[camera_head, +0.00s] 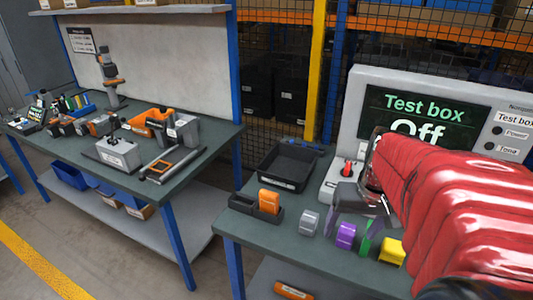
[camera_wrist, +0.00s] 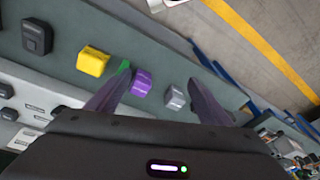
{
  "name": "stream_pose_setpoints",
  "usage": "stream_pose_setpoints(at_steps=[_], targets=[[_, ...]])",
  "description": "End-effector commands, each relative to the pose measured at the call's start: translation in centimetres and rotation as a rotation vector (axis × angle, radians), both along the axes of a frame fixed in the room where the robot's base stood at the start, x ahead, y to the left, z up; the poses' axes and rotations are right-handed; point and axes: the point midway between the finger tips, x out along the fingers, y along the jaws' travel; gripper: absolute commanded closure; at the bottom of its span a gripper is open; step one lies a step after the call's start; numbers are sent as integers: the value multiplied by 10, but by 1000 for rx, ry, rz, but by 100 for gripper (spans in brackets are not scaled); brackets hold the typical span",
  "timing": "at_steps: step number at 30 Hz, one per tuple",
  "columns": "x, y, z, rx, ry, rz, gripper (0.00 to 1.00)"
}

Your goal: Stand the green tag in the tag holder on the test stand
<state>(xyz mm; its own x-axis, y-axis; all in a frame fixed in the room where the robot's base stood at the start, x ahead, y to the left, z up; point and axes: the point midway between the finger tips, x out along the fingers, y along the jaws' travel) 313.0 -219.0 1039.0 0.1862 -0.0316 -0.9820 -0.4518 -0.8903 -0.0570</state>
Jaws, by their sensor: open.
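The green tag (camera_head: 366,240) is on the test stand top (camera_head: 262,243), between a purple block (camera_head: 345,235) and a yellow block (camera_head: 392,250). It is partly hidden by my gripper (camera_head: 351,228). In the wrist view, only a piece of the green tag (camera_wrist: 124,66) shows, at the tip of the left finger. My gripper (camera_wrist: 161,80) is open, its fingers wide apart, with nothing seen held. I cannot tell whether a finger touches the tag. A low black holder (camera_head: 243,204), apparently the tag holder, sits at the stand's left edge with an orange tag (camera_head: 269,201) upright in it.
A grey block (camera_head: 309,222) lies left of the purple one. A black tray (camera_head: 290,164) stands behind the holder. The test box (camera_head: 357,89), its screen reading "Off", stands at the back. A cluttered second bench (camera_head: 195,172) is at left, across a gap.

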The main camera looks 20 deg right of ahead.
Motion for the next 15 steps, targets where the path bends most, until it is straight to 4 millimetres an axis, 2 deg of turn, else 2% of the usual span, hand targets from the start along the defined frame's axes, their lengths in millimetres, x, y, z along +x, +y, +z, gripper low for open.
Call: stream_pose_setpoints(at_steps=[1,9,15], targets=[[-2,-14,-3,12,10,-1,27],[-13,-79,-13,77,18,105,27],[-22,-120,-18,110,-11,246,27]])
